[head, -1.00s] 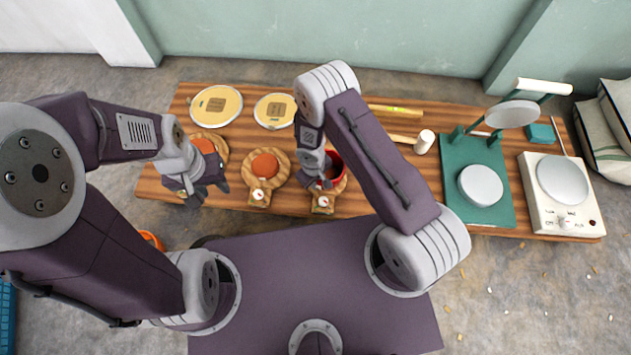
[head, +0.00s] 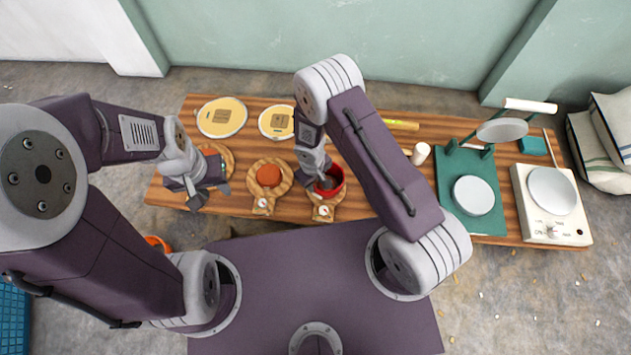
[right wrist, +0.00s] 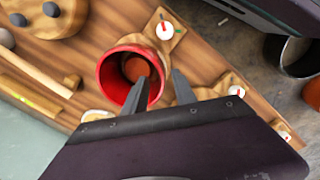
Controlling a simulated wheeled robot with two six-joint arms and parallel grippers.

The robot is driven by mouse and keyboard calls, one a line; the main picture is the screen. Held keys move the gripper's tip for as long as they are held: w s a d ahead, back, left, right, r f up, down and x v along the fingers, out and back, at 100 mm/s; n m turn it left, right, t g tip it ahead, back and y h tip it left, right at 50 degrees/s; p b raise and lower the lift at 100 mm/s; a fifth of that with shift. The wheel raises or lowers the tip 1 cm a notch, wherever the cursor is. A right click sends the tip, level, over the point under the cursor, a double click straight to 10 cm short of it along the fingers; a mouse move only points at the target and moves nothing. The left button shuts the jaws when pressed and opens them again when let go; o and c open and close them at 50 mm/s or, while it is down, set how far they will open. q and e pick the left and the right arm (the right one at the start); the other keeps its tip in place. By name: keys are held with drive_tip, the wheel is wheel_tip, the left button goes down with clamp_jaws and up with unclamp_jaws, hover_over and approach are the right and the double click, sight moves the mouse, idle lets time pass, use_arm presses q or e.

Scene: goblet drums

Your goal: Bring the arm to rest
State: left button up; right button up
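My right gripper (right wrist: 160,88) is open and empty. In the right wrist view its two fingers are apart, one in front of the mouth of a red cup-like drum (right wrist: 108,75), the other just right of its rim. The red drum also shows in the head view (head: 335,188), on a round wooden board, partly behind the right gripper (head: 324,182). I cannot tell whether a finger touches it. My left gripper (head: 209,196) hangs over the left end of the table, its fingers spread and nothing seen between them.
The wooden table (head: 286,210) also carries a board with an orange disc (head: 268,175), yellow round pieces (head: 221,117), a white cylinder (head: 421,153), a green stand (head: 486,220) and a white scale-like device (head: 550,205). Sacks lie right of the table. A wall stands behind.

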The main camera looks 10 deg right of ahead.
idle(0.4)
drive_tip(key=w+d+r+m+t, duration=0.2)
drive_tip(key=w+r, duration=0.2)
drive_tip(key=r, duration=0.4)
drive_tip(key=w+d+r+m+t, duration=0.1)
drive_tip(key=w+d+r, duration=0.2)
drive_tip(key=w+r, duration=0.35)
drive_tip(key=s+d+r+m+p, duration=0.1)
drive_tip(key=s+d+r+m, duration=0.15)
drive_tip(key=s+r, duration=0.3)
drive_tip(key=s+d+r+m, duration=0.2)
drive_tip(key=s+d+r, duration=0.25)
drive_tip(key=r, duration=0.25)
drive_tip(key=s+a+g+p, duration=0.1)
drive_tip(key=s+g+p, duration=0.1)
drive_tip(key=s, duration=0.8)
wheel_tip(320, 180, up, 36)
drive_tip(key=p, duration=3.6)
drive_tip(key=shift+a+r+y, duration=0.15)
drive_tip(key=shift+r+y, duration=0.1)
drive_tip(key=shift+y, duration=0.15)
